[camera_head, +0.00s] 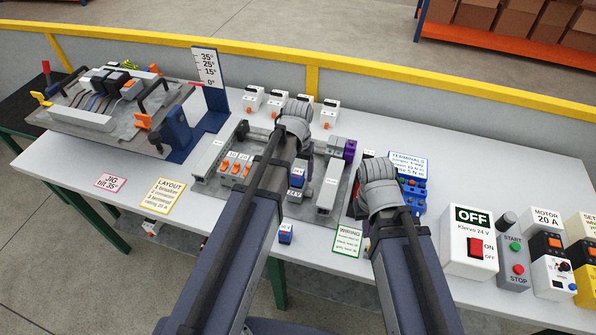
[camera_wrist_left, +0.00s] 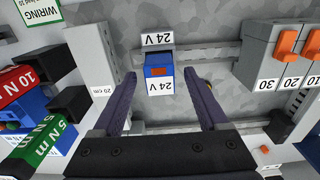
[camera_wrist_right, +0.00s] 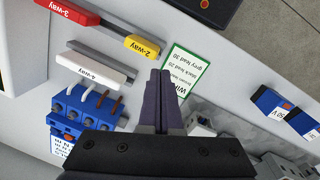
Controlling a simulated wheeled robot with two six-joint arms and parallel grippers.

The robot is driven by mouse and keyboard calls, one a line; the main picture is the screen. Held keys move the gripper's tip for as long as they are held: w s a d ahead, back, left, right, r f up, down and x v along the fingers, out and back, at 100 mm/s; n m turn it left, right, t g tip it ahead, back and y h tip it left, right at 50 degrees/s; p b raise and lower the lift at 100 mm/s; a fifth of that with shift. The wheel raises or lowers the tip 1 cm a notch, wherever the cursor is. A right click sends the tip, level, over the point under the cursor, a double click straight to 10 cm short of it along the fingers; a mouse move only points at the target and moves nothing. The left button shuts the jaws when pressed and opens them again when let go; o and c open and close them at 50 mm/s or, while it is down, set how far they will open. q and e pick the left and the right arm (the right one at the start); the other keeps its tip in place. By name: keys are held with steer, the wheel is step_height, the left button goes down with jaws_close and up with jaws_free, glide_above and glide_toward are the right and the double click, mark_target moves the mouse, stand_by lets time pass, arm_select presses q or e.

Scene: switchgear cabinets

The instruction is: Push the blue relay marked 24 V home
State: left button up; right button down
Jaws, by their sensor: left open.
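The blue relay marked 24 V (camera_head: 298,176) stands on the grey mounting plate, beside my left forearm in the head view. In the left wrist view the relay (camera_wrist_left: 158,62) sits at the rail, below a plate label that also reads 24 V (camera_wrist_left: 158,39). I cannot tell how deep it is seated. My left gripper (camera_wrist_left: 160,80) is open, its fingers either side of the relay's image and apart from it. My right gripper (camera_wrist_right: 160,74) is shut and empty, over the table near the green-edged wiring card (camera_wrist_right: 185,70). Both grippers' fingertips are hidden in the head view.
Orange-switched breakers (camera_head: 235,168) and grey ducts (camera_head: 327,196) flank the relay. Another blue relay (camera_head: 285,233) lies at the table's front edge. Blue terminals (camera_wrist_right: 85,110) and a white OFF box (camera_head: 467,240) are to the right. A tilted jig (camera_head: 85,118) stands at left.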

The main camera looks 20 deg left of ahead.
mark_target(298, 173)
arm_select(q)
steer(key=shift+r+p, duration=3.85)
steer(key=shift+r, duration=0.1)
arm_select(e)
step_height(298, 173, up, 8)
arm_select(q)
steer(key=shift+f, duration=0.1)
arm_select(e)
steer(key=shift+f, duration=0.2)
